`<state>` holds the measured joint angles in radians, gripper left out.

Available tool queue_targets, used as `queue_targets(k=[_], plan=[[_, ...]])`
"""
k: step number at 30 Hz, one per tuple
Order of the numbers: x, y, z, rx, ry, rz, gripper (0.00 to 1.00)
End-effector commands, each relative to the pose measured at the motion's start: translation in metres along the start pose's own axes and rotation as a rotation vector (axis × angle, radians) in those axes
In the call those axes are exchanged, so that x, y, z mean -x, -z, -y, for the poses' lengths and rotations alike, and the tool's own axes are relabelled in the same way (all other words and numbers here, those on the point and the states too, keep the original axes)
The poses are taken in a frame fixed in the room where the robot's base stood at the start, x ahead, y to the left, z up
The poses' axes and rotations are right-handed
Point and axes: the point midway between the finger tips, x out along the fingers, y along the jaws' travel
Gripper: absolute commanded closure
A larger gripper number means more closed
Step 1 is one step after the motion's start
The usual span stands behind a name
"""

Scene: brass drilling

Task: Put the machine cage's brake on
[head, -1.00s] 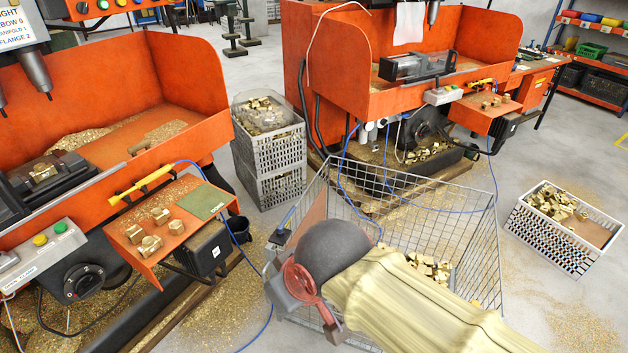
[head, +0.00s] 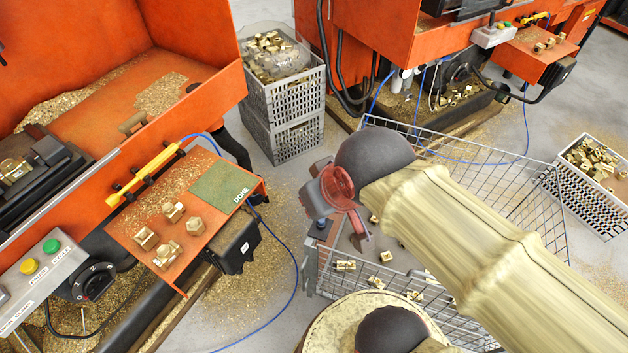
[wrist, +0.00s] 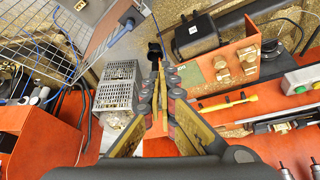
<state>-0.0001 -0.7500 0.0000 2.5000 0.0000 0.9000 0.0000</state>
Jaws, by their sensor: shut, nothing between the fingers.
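The machine cage (head: 478,150) is a wire-mesh cage with loose brass parts on its floor, in the middle right of the head view. My arm crosses over it and hides much of it. Its mesh also shows at the upper left of the wrist view (wrist: 55,35). A small blue-topped fitting (head: 319,228) stands at its near left corner; I cannot tell whether it is the brake or how it is set. My gripper (wrist: 160,68) is shut and empty in the wrist view, with the cage to its left. Its fingertips cannot be made out in the head view.
An orange drilling bench (head: 190,50) stands at left, with a shelf of brass fittings (head: 165,212) jutting toward the cage. Stacked grey crates (head: 285,105) stand behind, another crate (head: 590,190) at right. A blue hose (head: 293,285) lies on the swarf-strewn floor.

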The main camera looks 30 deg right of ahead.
Motion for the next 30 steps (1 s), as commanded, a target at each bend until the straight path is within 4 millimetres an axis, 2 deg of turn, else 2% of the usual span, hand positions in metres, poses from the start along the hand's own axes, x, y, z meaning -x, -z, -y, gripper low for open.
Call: queue_targets(k=[7,10,14,17,23,30], plan=[[0.0,0.0,0.0,0.001,0.0,0.0,1.0],[-0.001,0.006,-0.001,0.012,-0.004,0.013,1.0],[-0.008,0.027,-0.007,0.057,-0.016,0.065,1.0],[-0.021,0.053,-0.015,0.118,-0.028,0.129,1.0],[-0.068,0.102,-0.035,0.257,-0.037,0.274,1.0],[-0.15,0.138,-0.062,0.424,-0.014,0.449,1.0]])
